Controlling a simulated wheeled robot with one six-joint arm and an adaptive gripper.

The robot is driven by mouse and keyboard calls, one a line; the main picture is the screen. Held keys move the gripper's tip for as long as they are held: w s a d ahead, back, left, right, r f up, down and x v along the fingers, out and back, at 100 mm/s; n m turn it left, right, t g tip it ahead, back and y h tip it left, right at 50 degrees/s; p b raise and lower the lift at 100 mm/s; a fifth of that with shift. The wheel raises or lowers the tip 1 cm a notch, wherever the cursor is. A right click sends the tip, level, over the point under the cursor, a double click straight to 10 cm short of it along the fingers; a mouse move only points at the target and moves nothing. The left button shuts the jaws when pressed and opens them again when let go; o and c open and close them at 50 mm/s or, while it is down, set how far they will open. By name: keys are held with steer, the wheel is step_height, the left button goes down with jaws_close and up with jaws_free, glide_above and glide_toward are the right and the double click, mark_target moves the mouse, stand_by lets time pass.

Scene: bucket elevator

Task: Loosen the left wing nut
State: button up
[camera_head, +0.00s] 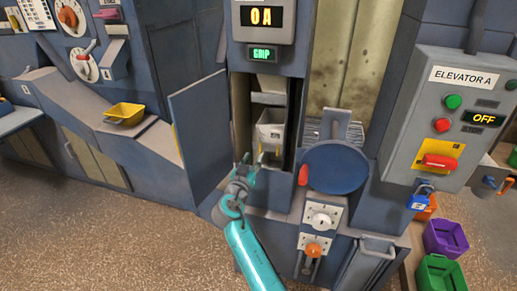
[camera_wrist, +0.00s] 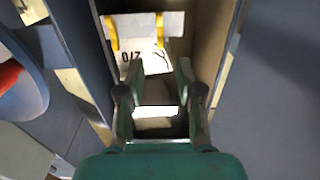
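A pale bucket (camera_head: 270,131) sits inside the open elevator shaft in the head view. In the wrist view the bucket (camera_wrist: 148,62) carries upside-down dark marks. Two small yellow pieces, apparently the wing nuts, are on it: one (camera_wrist: 111,33) at picture left and one (camera_wrist: 160,30) at picture right in the wrist view. In the head view, small yellow spots show just below the bucket, partly near my fingers. My gripper (camera_head: 245,163) is at the shaft opening, below and left of the bucket. In the wrist view my gripper (camera_wrist: 156,75) is open and empty, its fingers apart from both yellow pieces.
An open door panel (camera_head: 199,133) stands left of the shaft. A round blue disc (camera_head: 337,168) with a red handle (camera_head: 303,175) sits close on the right. The elevator control box (camera_head: 447,120) reads OFF. Shaft walls flank my gripper closely.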

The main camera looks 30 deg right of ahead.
mark_target(260, 146)
steer(key=x, duration=0.7)
steer(key=shift+w+d, duration=0.25)
steer(key=shift+w, duration=0.05)
jaws_close()
